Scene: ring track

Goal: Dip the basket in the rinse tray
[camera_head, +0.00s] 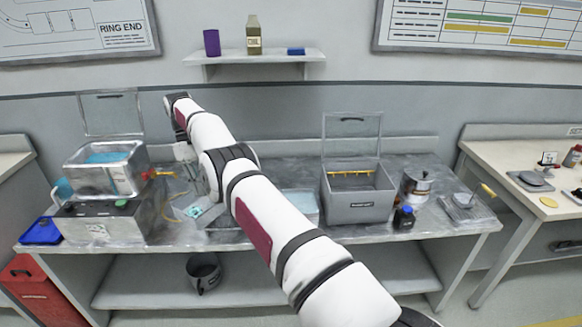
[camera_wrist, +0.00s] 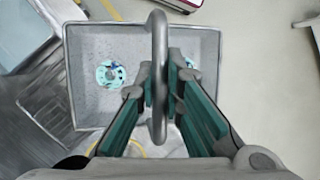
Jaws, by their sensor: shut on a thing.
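My gripper (camera_wrist: 160,90) is shut on the upright grey loop handle (camera_wrist: 159,45) of the basket. The basket (camera_wrist: 85,45) is a grey, square, open-topped box below the fingers, with round teal parts (camera_wrist: 111,74) inside. In the head view my gripper (camera_head: 186,155) is left of centre over the bench, and the basket (camera_head: 222,219) shows beneath it, partly behind my arm. I cannot tell whether the basket touches the bench. A shallow tray with pale blue liquid (camera_head: 302,203), apparently the rinse tray, lies to the right, partly hidden by my arm.
A metal bath (camera_head: 105,180) with blue liquid and a raised lid stands at left. A grey open-lidded box (camera_head: 358,205) stands right of the tray, with a dark bottle (camera_head: 404,217) and a metal pot (camera_head: 416,186) beyond.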

